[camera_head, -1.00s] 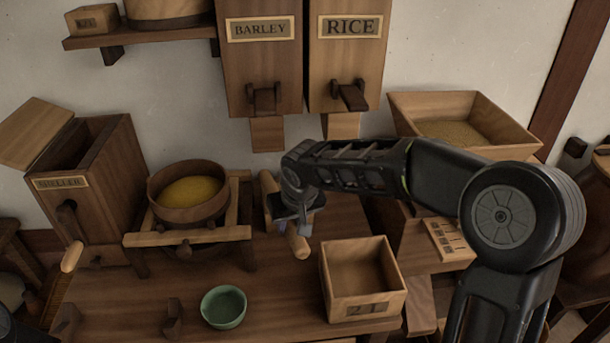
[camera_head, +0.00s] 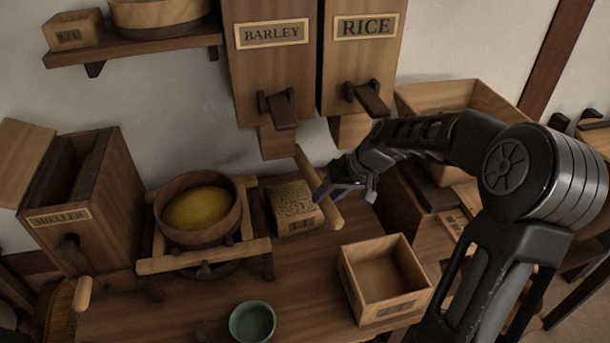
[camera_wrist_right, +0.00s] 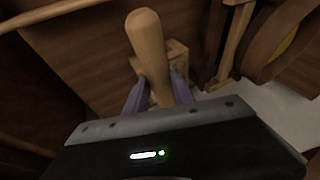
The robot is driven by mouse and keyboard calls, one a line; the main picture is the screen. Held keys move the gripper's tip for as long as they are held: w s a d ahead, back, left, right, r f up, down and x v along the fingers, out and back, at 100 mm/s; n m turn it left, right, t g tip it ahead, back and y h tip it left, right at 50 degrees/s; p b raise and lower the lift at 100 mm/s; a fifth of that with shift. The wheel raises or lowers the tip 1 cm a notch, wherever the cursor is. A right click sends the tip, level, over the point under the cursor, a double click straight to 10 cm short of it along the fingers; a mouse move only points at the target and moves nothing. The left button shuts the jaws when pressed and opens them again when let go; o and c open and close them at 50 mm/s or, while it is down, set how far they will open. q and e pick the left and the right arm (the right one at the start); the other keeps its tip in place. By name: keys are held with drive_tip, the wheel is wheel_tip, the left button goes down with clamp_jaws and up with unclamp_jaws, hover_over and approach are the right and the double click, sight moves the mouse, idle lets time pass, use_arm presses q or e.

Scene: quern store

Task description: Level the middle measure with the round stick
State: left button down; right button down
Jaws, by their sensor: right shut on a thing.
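My right gripper (camera_head: 338,192) is shut on the round stick (camera_head: 306,168), a pale wooden rod. The stick slants along the right side of the middle measure (camera_head: 296,226), a small wooden box filled with pale grain. I cannot tell whether the stick touches its rim. The grain's surface (camera_head: 292,199) looks rough. In the right wrist view the stick (camera_wrist_right: 147,42) stands between the two fingers (camera_wrist_right: 156,92), with part of the measure (camera_wrist_right: 181,62) behind it. My left gripper is not in view.
An empty larger wooden box (camera_head: 388,292) stands to the front right, and a green bowl (camera_head: 253,322) at the front. A round sieve-like tub (camera_head: 196,239) with yellow grain sits on a wooden frame to the left. Barley (camera_head: 273,70) and rice (camera_head: 357,75) bins hang behind.

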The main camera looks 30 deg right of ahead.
drive_tip(key=shift+w+d+r, duration=0.2)
drive_tip(key=shift+d, duration=0.2)
drive_tip(key=shift+s+d, duration=0.1)
drive_tip(key=shift+s, duration=0.05)
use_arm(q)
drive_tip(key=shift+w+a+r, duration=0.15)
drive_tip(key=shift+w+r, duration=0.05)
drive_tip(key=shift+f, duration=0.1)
use_arm(e)
drive_tip(key=shift+f, duration=0.15)
